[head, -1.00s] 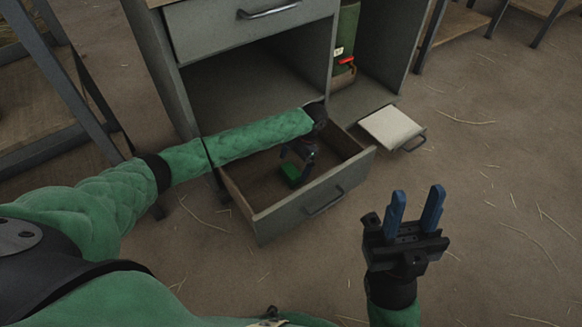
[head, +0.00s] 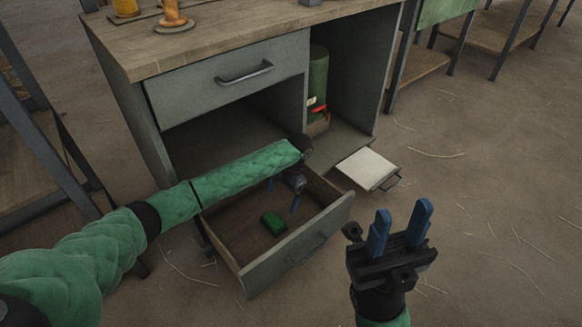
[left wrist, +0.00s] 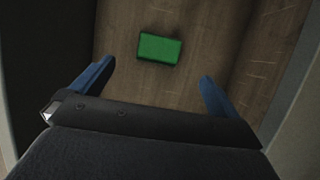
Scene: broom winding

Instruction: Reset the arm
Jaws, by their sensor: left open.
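My left gripper (head: 283,191) hangs over the open lower drawer (head: 247,279) of the grey cabinet, its blue fingers spread and empty. In the left wrist view the left gripper (left wrist: 157,82) shows its two fingers wide apart. A green block (head: 274,222) lies on the drawer's floor, below and apart from the fingers. The block also shows in the left wrist view (left wrist: 160,48), beyond the fingertips. My right gripper (head: 400,222) is raised in front of the drawer, to its right, with its two blue fingers pointing up, apart and with nothing between them.
The cabinet's upper drawer (head: 232,84) is shut. A green cylinder (head: 318,85) stands in the right compartment. A small pulled-out tray (head: 367,167) with a pale top is low on the right. Items stand on the wooden top (head: 190,47).

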